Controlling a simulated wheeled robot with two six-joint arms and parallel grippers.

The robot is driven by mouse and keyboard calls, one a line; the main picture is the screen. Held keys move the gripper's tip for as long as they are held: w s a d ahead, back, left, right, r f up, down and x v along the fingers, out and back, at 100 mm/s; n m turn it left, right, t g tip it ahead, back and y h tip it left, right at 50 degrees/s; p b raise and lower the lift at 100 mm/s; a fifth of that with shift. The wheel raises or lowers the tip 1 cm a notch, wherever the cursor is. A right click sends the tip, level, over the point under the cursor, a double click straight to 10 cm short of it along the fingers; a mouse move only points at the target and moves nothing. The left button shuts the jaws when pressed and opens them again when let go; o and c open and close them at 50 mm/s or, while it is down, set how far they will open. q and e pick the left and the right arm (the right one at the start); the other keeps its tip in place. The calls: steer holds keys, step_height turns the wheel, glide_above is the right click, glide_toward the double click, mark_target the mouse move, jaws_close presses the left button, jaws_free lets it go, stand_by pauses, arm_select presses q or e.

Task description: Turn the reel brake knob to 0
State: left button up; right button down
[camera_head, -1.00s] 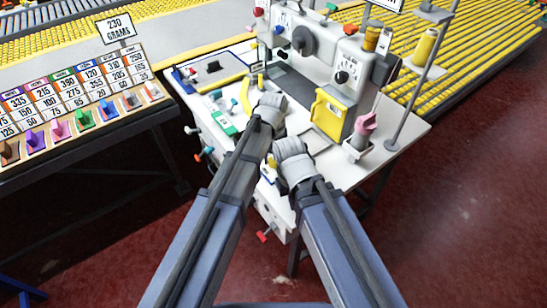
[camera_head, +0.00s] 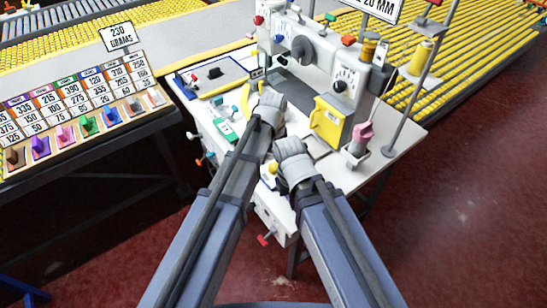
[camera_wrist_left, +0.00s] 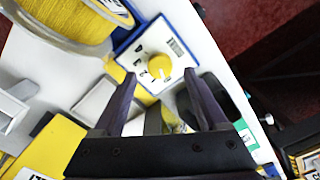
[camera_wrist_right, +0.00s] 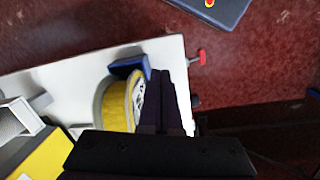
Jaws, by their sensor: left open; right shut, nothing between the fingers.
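The yellow reel brake knob (camera_wrist_left: 158,67) sits on a white dial face with dark marks in a blue housing, in the left wrist view. The marks are too small to tell the setting. The yellow binding reel (camera_wrist_left: 65,18) is beside it, and also shows in the right wrist view (camera_wrist_right: 116,106). My left gripper (camera_wrist_left: 160,80) is open and empty, its fingers pointing toward the knob, which appears between the tips but apart from them. My right gripper (camera_wrist_right: 160,74) is shut and empty, in front of the reel's right side. In the head view both fingertips are hidden.
The white sewing machine (camera_head: 312,52) with a yellow cover (camera_head: 328,120) stands behind the grippers. A pink cone (camera_head: 361,134) stands at the table's right. A rack of coloured pegs (camera_head: 85,125) is at left. Red floor is open at the right.

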mark_target(273, 167)
arm_select(q)
step_height(273, 167, up, 4)
steer(key=p, duration=0.3)
steer(key=shift+r, duration=0.15)
arm_select(e)
step_height(273, 167, up, 4)
steer(key=shift+r, duration=0.15)
arm_select(q)
steer(key=s+a+m, duration=0.2)
steer(key=s+a, duration=0.1)
steer(key=s, duration=0.5)
steer(key=s+a+m+y, duration=0.1)
steer(key=s+a+m, duration=0.1)
steer(key=s, duration=0.7)
steer(key=shift+a, duration=0.65)
